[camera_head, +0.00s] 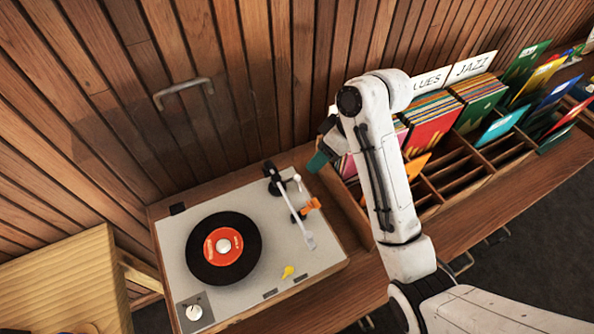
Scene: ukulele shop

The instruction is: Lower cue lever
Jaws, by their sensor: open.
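A turntable (262,287) with a pale grey top stands on the wooden counter, with a black record (198,258) with an orange label on its platter. Its tonearm (296,216) runs from the back right pivot to a pale headshell (310,241), which is right of the record and not over it. A small orange lever (311,206) is beside the tonearm; it looks like the cue lever. A yellow piece (287,272) is on the front of the deck. My gripper (318,160) is above and behind the orange lever, apart from it and partly hidden by my arm; its finger gap is unclear.
A wooden record bin (455,163) with colourful sleeves is at the right, partly behind my arm. A slatted wall with a metal handle (183,87) is behind the turntable. A woven seat (62,285) is at the left. The space above the deck is clear.

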